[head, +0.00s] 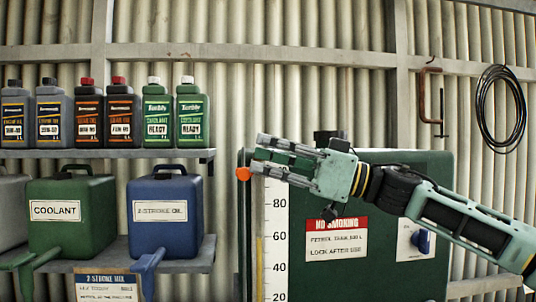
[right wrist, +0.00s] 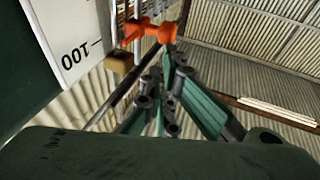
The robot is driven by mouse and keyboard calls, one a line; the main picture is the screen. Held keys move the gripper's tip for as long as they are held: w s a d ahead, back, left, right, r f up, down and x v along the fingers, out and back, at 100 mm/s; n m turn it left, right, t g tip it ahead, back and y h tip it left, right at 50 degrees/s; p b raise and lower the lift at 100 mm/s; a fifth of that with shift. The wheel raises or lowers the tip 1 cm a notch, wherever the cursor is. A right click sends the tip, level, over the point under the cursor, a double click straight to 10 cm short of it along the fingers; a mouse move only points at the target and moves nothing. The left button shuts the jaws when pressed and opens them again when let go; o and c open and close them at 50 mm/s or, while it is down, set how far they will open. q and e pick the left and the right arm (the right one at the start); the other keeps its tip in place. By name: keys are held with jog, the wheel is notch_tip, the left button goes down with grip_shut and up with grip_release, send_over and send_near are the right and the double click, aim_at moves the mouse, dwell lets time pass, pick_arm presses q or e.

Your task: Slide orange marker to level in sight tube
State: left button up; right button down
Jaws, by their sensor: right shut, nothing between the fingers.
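The orange marker (head: 243,174) is at the left edge of the green tank (head: 400,270), above the 80 mark of the white scale plate (head: 275,240). My right gripper (head: 258,154) is shut and empty, its fingertips close to the right of the marker and partly over the plate's top. In the right wrist view the marker (right wrist: 150,30) is beyond the fingertips (right wrist: 168,62); I cannot tell whether they touch. A yellow column (head: 259,265) shows in the sight tube left of the scale, its top near 60. My left gripper is not in view.
A shelf (head: 100,153) with several oil and coolant bottles is at left. Below it stand a green coolant can (head: 70,215) and a blue two-stroke can (head: 165,215). A clamp (head: 425,95) and a black cable coil (head: 500,105) hang on the corrugated wall.

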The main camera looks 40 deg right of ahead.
notch_tip(320, 180, down, 14)
jog(key=b, duration=1)
jog(key=shift+d+r, duration=0.1)
jog(key=shift+r, duration=0.1)
